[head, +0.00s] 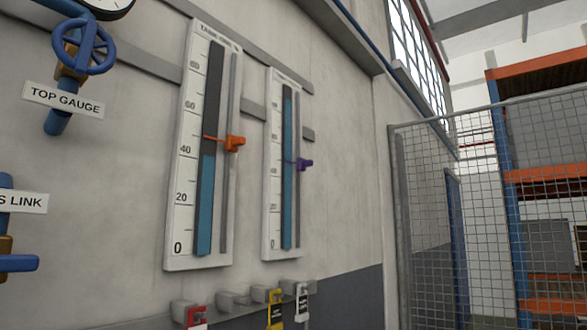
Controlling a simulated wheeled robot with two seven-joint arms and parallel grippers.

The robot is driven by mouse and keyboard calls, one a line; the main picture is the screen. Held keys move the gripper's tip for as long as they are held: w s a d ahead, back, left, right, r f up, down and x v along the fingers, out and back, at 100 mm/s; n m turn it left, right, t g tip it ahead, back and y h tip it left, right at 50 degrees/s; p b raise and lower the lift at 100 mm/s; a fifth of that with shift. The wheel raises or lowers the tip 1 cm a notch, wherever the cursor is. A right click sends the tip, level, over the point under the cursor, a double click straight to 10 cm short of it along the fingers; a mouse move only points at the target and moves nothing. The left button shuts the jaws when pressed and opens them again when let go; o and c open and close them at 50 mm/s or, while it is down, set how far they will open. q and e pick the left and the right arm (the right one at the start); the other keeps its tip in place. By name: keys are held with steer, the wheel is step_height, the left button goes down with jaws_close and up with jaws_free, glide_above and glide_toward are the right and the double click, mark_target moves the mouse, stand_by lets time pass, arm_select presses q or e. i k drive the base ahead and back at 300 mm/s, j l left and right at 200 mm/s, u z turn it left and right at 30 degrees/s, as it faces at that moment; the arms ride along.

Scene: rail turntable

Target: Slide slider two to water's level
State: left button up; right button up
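Two white gauge boards hang on the wall in the head view. The left board (182,175) has a water column (206,205) with its blue top a little below 40. Its orange slider (235,143) has a pointer slightly above that water top. The right board (269,170) has a blue water column (287,200) reaching near its top. Its purple slider (304,164) has a pointer near mid-scale, well below the water top. The boards' headings are too small to read surely, so which slider is number two is not plain. Neither gripper shows.
A blue valve wheel (84,46) and a "TOP GAUGE" sign (63,99) are at upper left. A mesh fence (455,220) stands at right. The wall beside the right board is clear.

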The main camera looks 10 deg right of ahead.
mark_target(302, 163)
steer(key=i+l+u, duration=0.2)
steer(key=l, duration=0.2)
steer(key=i+l+u, duration=0.15)
steer(key=l, duration=0.25)
steer(key=i+l+u, duration=0.2)
steer(key=l, duration=0.25)
steer(key=l+u, duration=0.2)
steer(key=l, duration=0.25)
steer(key=i+l+u, duration=0.2)
steer(key=l, duration=0.3)
steer(key=k, duration=0.05)
